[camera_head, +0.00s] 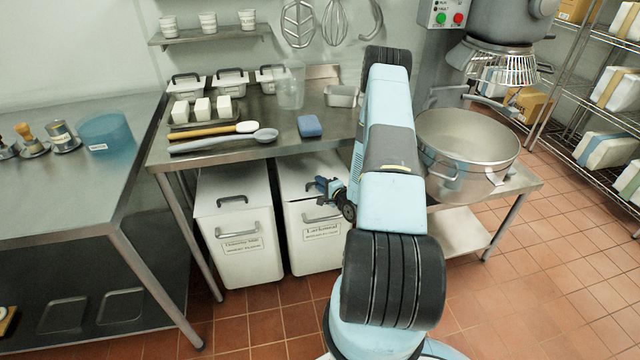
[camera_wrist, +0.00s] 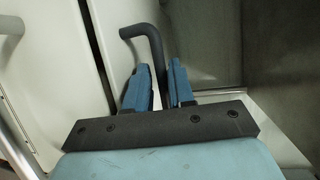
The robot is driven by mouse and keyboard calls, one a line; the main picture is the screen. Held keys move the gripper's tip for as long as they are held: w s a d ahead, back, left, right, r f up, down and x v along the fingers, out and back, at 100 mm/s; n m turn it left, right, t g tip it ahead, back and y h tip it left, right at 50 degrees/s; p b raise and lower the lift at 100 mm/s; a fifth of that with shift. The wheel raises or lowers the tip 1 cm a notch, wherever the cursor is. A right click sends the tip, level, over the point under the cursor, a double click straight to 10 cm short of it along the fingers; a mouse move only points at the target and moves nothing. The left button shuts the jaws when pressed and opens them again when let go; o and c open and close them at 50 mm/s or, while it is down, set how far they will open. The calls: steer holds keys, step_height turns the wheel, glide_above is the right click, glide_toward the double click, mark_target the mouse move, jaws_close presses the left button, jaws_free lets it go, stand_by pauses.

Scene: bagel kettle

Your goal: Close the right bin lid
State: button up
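The right bin (camera_head: 318,237) is a white, labelled bin under the steel table. Its pale lid (camera_head: 298,166) shows beneath the table edge; I cannot tell whether it is fully down or slightly raised. My gripper (camera_head: 324,185) is low at the lid's front part. In the wrist view my gripper (camera_wrist: 158,72) has its two blue fingers apart, with the dark bent lid handle (camera_wrist: 155,45) running between them. A narrow gap shows beside the bar, and I cannot tell whether either finger touches it. My gripper hides part of the handle in the head view.
The left bin (camera_head: 238,250) stands close beside it, with a dark gap between. The steel table (camera_head: 290,143) overhangs both bins and holds utensils and a blue sponge (camera_head: 309,126). A large kettle (camera_head: 465,150) stands to the right. Tiled floor (camera_head: 270,325) is free in front.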

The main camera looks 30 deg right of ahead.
steer(key=shift+w+a, duration=0.1)
steer(key=shift+w, duration=0.4)
steer(key=shift+c, duration=0.5)
steer(key=shift+f, duration=0.1)
jaws_close()
